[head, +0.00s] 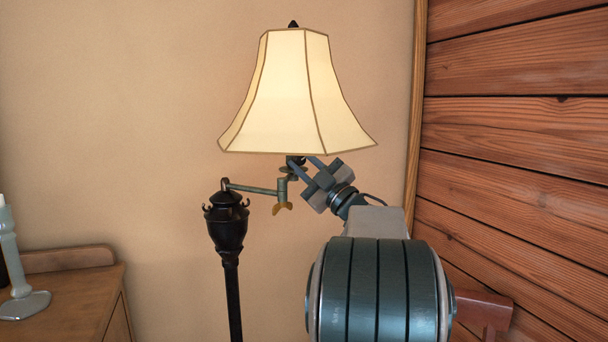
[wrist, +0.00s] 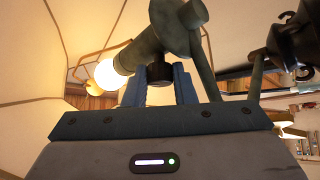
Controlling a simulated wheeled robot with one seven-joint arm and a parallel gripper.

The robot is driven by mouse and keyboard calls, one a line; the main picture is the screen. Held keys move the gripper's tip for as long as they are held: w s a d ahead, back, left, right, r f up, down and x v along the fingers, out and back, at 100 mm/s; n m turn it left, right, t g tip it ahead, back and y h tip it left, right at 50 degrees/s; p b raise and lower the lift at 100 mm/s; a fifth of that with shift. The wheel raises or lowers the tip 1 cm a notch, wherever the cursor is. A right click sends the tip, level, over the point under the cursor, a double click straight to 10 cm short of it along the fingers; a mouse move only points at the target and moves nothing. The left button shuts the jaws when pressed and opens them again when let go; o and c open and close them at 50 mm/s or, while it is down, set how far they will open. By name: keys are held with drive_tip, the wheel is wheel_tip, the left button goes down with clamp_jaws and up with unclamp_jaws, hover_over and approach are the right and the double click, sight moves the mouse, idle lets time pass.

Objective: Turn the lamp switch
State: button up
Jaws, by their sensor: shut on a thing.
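The floor lamp has a cream panelled shade (head: 297,95), a dark post (head: 228,225) and a swing arm (head: 256,189) holding the socket under the shade. In the wrist view the bulb (wrist: 112,74) glows. The lamp switch (wrist: 160,74) is a small dark knob on the socket's underside. My gripper (head: 307,166) reaches in from the lower right, tilted, just below the shade. In the wrist view my gripper (wrist: 160,82) has one finger on each side of the knob and is shut on it. In the head view the switch is hidden behind the fingers and shade.
A wooden dresser (head: 75,298) with a pale candle holder (head: 16,265) stands at the lower left. A plank wall (head: 520,130) is close on the right. The shade's lower rim is just above my fingers. Bare wall lies left of the lamp.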

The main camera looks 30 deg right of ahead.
drive_tip(key=shift+a+r+m+t+h, duration=0.1)
drive_tip(key=shift+r+m+t+h, duration=0.1)
drive_tip(key=shift+m+t+h, duration=0.3)
drive_tip(key=o, duration=0.7)
drive_tip(key=shift+s+f, duration=0.1)
drive_tip(key=shift+f, duration=0.05)
drive_tip(key=shift+s+f+b, duration=0.15)
drive_tip(key=shift+b, duration=0.15)
drive_tip(key=b+v, duration=0.1)
drive_tip(key=v, duration=1.2)
drive_tip(key=shift+s+d+r+b, duration=0.2)
drive_tip(key=shift+d+b, duration=0.05)
drive_tip(key=shift+b, duration=0.05)
